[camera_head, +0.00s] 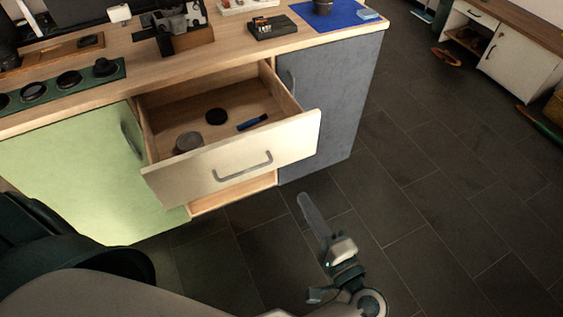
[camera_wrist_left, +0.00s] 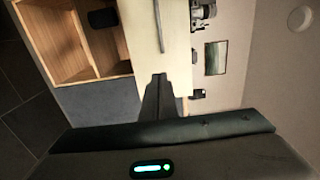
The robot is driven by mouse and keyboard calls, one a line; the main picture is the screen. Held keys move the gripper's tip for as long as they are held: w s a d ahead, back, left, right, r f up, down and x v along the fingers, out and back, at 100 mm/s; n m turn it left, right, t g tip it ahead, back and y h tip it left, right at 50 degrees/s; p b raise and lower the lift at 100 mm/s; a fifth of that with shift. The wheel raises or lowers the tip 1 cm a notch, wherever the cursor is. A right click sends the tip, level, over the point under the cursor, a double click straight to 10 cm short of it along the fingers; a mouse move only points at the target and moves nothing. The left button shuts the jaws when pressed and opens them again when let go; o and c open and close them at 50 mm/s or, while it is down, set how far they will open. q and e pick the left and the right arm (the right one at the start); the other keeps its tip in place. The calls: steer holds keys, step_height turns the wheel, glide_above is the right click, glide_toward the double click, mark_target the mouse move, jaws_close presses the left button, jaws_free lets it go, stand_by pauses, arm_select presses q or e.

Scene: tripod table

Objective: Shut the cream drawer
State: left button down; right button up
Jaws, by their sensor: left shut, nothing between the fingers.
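The cream drawer (camera_head: 225,157) stands pulled out of the bench between a green door and a grey-blue door. Its front has a grey bar handle (camera_head: 243,166). Inside lie a round tin, a dark disc and a blue item. In the left wrist view the cream front (camera_wrist_left: 141,30) runs up the picture, with the handle showing along it. My left gripper (camera_head: 304,198) is shut and empty, in front of the drawer and to its lower right in the head view. Its fingers (camera_wrist_left: 160,76) overlap the drawer front's end in the wrist view; contact cannot be told. My right gripper is not in view.
An open wooden compartment (camera_wrist_left: 55,35) lies under the drawer. The green door (camera_head: 75,170) and grey-blue door (camera_head: 335,100) flank it. The bench top (camera_head: 130,55) carries trays and small equipment.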

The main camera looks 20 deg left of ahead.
arm_select(q)
steer(key=shift+w+a, duration=0.1)
steer(key=shift+w, duration=0.05)
steer(key=p+x, duration=0.1)
steer(key=x, duration=1.2)
steer(key=shift+w+p, duration=0.1)
steer(key=shift+p, duration=0.25)
steer(key=shift+w+a, duration=0.15)
steer(key=shift+a, duration=0.1)
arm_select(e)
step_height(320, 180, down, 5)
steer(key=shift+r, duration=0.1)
arm_select(q)
glide_toward(244, 108)
steer(key=s+d+r, duration=0.2)
steer(key=r, duration=0.1)
steer(key=s+d+r, duration=0.1)
steer(key=shift+r, duration=0.4)
steer(key=b+x, duration=0.2)
steer(key=x, duration=1.1)
steer(key=shift+w+f+b, duration=0.1)
steer(key=shift+w+b, duration=0.05)
steer(key=shift+b, duration=0.2)
steer(key=shift+w+a, duration=0.35)
steer(key=shift+a+r, duration=0.1)
steer(key=shift+r, duration=0.3)
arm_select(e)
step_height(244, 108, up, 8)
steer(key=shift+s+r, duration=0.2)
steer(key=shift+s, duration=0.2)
